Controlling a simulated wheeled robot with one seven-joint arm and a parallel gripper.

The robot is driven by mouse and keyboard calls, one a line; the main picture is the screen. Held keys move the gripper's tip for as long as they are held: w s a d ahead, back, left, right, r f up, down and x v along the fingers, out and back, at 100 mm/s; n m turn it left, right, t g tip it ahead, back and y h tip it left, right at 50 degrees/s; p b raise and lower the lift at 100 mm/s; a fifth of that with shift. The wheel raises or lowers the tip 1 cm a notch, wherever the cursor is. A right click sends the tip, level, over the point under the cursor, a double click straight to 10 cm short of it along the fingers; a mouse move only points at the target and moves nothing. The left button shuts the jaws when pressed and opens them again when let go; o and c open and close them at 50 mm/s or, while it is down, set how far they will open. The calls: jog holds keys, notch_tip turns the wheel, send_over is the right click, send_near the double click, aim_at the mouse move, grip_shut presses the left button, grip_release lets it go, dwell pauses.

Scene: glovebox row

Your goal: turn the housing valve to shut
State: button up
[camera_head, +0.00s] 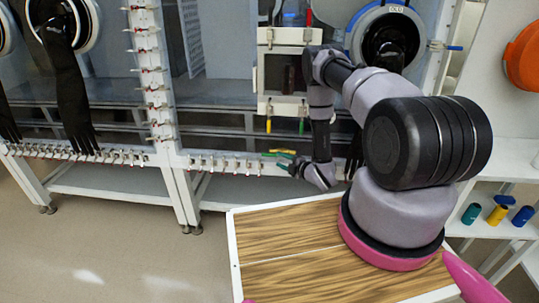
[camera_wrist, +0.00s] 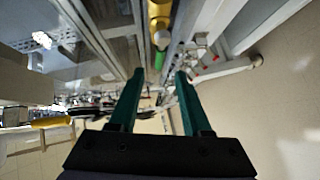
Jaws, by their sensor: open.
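My gripper (camera_head: 283,160) is low in front of the glovebox frame, left of my forearm. In the wrist view its two teal fingers (camera_wrist: 158,74) are apart with nothing held between them. A yellow bar (camera_head: 272,154) shows beside the fingers in the head view. In the wrist view a yellow cylindrical part (camera_wrist: 160,12) and a small green part (camera_wrist: 158,61) lie beyond the fingertips, and an orange-yellow handle (camera_wrist: 50,122) is at the left. I cannot tell which of these belongs to the housing valve or how it is turned.
A white-framed box (camera_head: 262,80) on the glovebox front has a yellow piece (camera_head: 268,126) and a green piece (camera_head: 301,127) hanging below. Clamps line the glovebox's lower rail (camera_head: 225,164). A wood-topped surface (camera_head: 290,265) is in front; bottles (camera_head: 497,214) stand on a right shelf.

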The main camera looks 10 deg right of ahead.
aim_at(269, 155)
jog(key=x, duration=0.8)
jog(key=shift+w+a, duration=0.15)
grip_shut()
dwell(1.1)
